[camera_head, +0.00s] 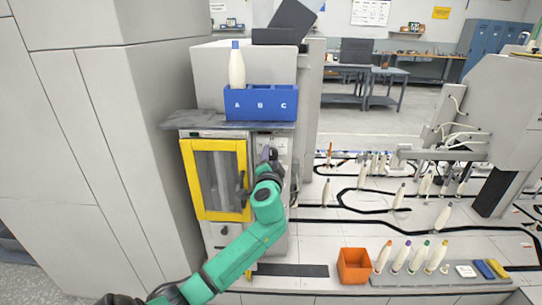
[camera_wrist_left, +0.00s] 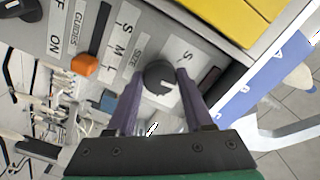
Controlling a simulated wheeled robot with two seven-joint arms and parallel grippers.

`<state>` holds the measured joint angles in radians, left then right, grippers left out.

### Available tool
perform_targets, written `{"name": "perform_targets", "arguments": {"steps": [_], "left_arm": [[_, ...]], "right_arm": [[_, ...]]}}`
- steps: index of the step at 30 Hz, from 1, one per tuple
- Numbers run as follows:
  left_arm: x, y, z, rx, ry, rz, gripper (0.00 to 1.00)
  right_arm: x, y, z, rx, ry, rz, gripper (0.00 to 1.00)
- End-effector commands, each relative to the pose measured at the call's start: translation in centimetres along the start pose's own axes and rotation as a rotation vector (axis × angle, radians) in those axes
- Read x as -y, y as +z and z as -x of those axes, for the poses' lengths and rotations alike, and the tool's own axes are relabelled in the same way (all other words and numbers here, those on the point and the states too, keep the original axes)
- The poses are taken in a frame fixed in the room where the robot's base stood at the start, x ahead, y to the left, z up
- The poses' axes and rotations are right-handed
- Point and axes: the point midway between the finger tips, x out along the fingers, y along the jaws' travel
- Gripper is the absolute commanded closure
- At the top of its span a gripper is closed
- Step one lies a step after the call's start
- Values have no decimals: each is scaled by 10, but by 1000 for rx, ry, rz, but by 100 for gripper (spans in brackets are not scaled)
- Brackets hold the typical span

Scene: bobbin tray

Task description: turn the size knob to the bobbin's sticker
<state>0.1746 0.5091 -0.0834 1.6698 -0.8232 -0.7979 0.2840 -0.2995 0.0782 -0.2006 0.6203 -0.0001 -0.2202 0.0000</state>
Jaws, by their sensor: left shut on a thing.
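The dark round size knob (camera_wrist_left: 160,77) is on a pale panel in the left wrist view, beside a "SIZE" label and letters S and M. My left gripper (camera_wrist_left: 158,88) has its two purple fingers on either side of the knob and is shut on it. In the head view my left gripper (camera_head: 267,156) is at the panel right of the yellow-framed door and hides the knob. A white bobbin with a blue tip (camera_head: 237,68) stands upright at section A of the blue A-B-C holder (camera_head: 261,105). I cannot make out a sticker on it. My right gripper is out of view.
The yellow-framed door (camera_head: 187,185) is left of my gripper. An orange slider (camera_wrist_left: 84,65) under "GUIDES" is beside the knob. An orange bin (camera_head: 354,266) and several bobbins with coloured tips stand at the lower right. The grey ledge (camera_head: 185,121) juts out above the panel.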

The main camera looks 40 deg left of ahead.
Motion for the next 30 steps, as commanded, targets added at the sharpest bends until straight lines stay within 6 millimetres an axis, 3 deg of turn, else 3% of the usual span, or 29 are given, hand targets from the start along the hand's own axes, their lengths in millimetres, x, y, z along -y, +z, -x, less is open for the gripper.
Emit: {"name": "perform_targets", "arguments": {"steps": [30], "left_arm": [[2, -1, 0, 0, 3, -942, 100]], "right_arm": [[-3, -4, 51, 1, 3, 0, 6]]}}
